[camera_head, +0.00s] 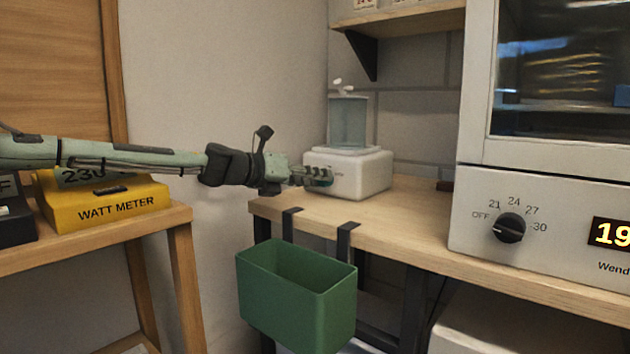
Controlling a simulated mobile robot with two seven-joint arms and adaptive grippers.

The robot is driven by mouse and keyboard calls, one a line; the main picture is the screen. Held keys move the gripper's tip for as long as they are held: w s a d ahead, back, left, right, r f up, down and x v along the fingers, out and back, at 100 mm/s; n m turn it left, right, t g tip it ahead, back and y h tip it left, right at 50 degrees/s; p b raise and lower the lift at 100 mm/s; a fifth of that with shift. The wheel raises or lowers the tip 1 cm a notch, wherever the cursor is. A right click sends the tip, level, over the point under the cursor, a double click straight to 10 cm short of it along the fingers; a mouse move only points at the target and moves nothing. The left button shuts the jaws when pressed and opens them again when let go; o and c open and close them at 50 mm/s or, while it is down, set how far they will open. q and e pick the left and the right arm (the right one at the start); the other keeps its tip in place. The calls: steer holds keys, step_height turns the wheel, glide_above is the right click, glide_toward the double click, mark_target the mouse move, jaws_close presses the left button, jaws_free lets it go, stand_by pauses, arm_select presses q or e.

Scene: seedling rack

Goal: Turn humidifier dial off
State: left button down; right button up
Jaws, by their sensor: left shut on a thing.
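The humidifier (362,174) is a white box with a clear water tank on top, standing at the far left end of the wooden bench. My left arm reaches in from the left, and my left gripper (318,178) is at the humidifier's front left face. It is shut on the humidifier's dial, which the fingers hide almost wholly. I cannot read the dial's setting. My right gripper is not in view.
A white cabinet (480,200) with its own black knob (509,228) stands on the bench (420,212) at the right. A green bin (297,297) hangs from the bench's front edge. A yellow watt meter (104,205) sits on a side table at the left.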

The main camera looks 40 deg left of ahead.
arm_select(q)
steer(key=c, duration=1.2)
jaws_free()
steer(key=shift+s+a+r, duration=0.2)
steer(key=shift+s+r, duration=0.1)
steer(key=shift+s, duration=0.3)
steer(key=v, duration=1)
steer(key=shift+s, duration=0.35)
steer(key=shift+f, duration=0.1)
